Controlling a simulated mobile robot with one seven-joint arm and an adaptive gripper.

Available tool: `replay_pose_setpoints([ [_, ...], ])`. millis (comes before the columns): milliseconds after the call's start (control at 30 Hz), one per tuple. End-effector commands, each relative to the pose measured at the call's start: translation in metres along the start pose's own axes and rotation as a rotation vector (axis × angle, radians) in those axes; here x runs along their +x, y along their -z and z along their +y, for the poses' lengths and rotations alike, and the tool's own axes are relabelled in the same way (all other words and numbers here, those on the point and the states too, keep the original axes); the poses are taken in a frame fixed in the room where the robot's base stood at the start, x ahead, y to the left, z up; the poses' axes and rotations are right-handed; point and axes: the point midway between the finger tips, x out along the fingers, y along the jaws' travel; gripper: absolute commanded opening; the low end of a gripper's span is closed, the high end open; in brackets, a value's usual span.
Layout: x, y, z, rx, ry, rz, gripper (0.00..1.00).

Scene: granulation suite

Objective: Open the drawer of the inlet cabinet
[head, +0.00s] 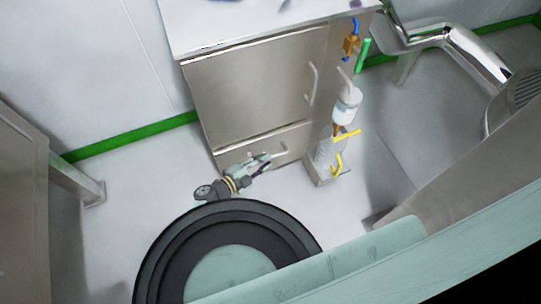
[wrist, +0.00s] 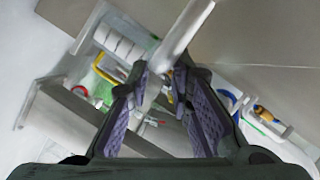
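The inlet cabinet (head: 250,88) is a grey metal cabinet with a white top, in the middle of the head view. Its low drawer (head: 229,156) lies below a tall door and looks closed. The drawer's pale bar handle (head: 284,151) is on its front. My gripper (head: 268,164) is down in front of the drawer, close to this handle. In the wrist view my gripper (wrist: 162,72) has its purple-padded fingers apart, with the pale handle bar (wrist: 184,30) reaching between the fingertips. I cannot tell whether either finger touches the bar.
The door's own handle (head: 313,84) is higher up. A white canister (head: 347,104) with coloured pipes and valves is on the cabinet's right side, low parts near the floor. A shiny metal duct (head: 460,42) stands at right. The floor (head: 120,185) to the left is clear.

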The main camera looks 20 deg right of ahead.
Motion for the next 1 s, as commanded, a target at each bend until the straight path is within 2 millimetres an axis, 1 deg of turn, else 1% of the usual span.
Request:
replay_pose_setpoints([
  [33, 0.010, 0.001, -0.001, -0.001, 0.000, 0.001, 0.20],
  [100, 0.021, 0.001, 0.000, -0.001, -0.001, 0.001, 0.20],
  [200, 0.033, 0.000, 0.000, 0.000, 0.000, 0.001, 0.20],
  [300, 0.039, 0.000, 0.000, 0.000, -0.001, -0.001, 0.20],
  [633, 0.042, -0.001, 0.000, 0.000, 0.000, -0.003, 0.20],
  [900, 0.042, -0.001, 0.000, 0.000, -0.001, -0.002, 0.02],
  [933, 0.042, -0.001, 0.000, 0.000, -0.001, -0.002, 0.00],
  [1000, 0.042, -0.001, 0.000, 0.000, -0.001, -0.002, 0.00],
])
